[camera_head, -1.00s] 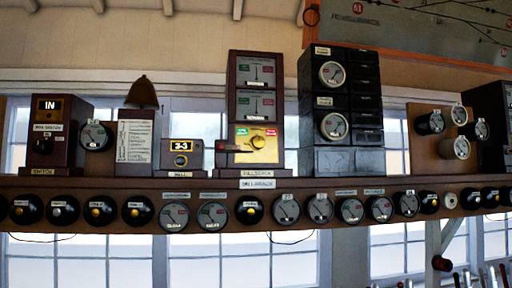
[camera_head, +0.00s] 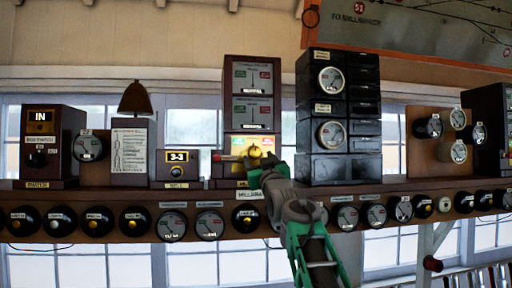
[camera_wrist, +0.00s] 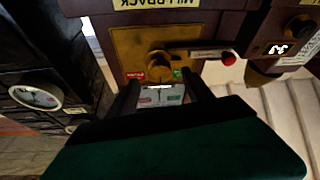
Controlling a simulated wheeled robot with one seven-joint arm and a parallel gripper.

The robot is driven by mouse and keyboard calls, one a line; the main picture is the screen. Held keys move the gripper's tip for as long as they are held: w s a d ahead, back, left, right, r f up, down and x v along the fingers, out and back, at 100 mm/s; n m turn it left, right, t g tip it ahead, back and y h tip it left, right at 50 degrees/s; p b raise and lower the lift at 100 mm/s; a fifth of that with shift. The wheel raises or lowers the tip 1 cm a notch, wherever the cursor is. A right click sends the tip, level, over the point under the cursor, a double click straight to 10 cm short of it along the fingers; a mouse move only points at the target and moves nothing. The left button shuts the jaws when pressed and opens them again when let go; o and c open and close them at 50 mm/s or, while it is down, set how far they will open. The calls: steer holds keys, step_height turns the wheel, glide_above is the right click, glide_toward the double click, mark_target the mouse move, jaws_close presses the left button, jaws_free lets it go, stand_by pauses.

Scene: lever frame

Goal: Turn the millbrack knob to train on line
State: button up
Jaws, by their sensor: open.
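The millbrack knob (camera_head: 254,152) is a round brass knob on a yellow plate, low on a tall dark red-brown instrument with two dials above it. In the wrist view, which is upside down, the knob (camera_wrist: 158,66) sits between a small red label and a small green label. Its pointing direction is hard to tell. The instrument's nameplate (camera_wrist: 157,3) shows at the wrist view's top edge. My gripper (camera_head: 264,163) is in front of the knob, slightly low and right. In the wrist view its open fingers (camera_wrist: 158,90) straddle the knob's line, apparently short of it.
A red-tipped plunger (camera_wrist: 228,58) sticks out beside the knob. A black dial cabinet (camera_head: 338,168) stands close on the right, and a smaller box (camera_head: 177,168) on the left. A shelf (camera_head: 395,188) runs beneath, with a row of round dials and knobs below it.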

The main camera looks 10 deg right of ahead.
mark_target(255, 154)
steer(key=p+x, duration=0.2)
steer(key=x, duration=0.1)
steer(key=shift+r, duration=0.3)
steer(key=shift+w+p, duration=0.3)
steer(key=shift+w, duration=0.05)
steer(key=shift+w+f, duration=0.1)
steer(key=shift+c, duration=0.3)
jaws_close()
